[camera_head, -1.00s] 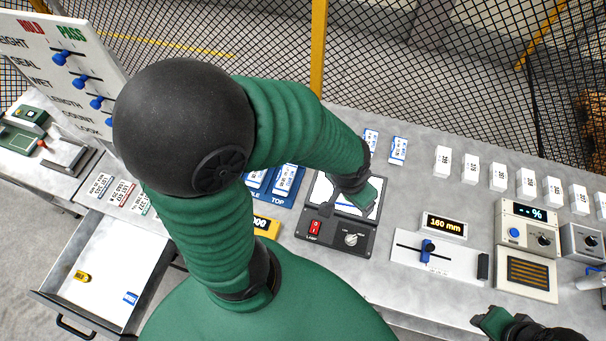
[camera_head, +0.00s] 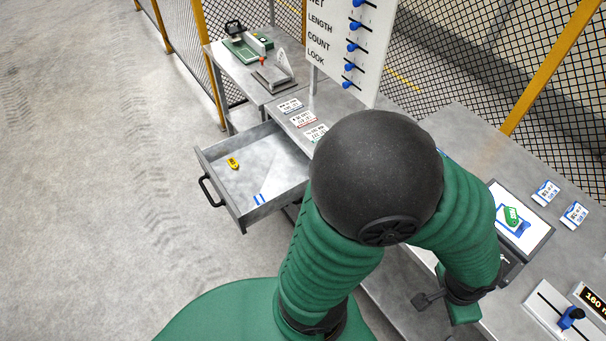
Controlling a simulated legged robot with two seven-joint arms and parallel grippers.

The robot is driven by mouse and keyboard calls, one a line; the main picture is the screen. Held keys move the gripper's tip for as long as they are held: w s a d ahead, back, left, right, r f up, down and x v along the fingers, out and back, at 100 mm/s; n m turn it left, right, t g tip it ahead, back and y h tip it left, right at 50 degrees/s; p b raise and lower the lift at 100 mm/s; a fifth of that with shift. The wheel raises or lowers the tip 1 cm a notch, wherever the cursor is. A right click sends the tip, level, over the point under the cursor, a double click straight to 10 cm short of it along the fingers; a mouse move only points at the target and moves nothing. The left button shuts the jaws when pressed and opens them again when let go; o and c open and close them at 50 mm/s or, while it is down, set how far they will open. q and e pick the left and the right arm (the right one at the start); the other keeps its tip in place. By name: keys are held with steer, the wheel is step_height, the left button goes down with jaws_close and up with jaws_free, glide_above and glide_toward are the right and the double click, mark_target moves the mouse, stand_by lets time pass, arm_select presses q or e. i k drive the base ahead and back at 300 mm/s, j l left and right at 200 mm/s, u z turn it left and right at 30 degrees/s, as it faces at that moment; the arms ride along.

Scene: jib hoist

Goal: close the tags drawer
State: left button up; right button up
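The tags drawer (camera_head: 212,165) is pulled out from under the bench at the left, with a black handle (camera_head: 209,191) on its front. A yellow tag (camera_head: 233,163) and a blue-and-white tag (camera_head: 259,199) lie inside on its pale floor. My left gripper (camera_head: 444,304) is at the lower right, past my bent elbow, well away from the drawer. It holds nothing that I can see, and its finger gap is unclear. My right gripper is out of view.
A green tag (camera_head: 512,215) lies over a blue-and-white card on the lit panel (camera_head: 537,237). A sign board with blue sliders (camera_head: 353,48) stands behind the bench. The floor (camera_head: 110,190) left of the drawer is clear.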

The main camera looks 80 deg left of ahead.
mark_target(271, 165)
steer(key=k+l+u, duration=0.15)
steer(key=u, duration=2.15)
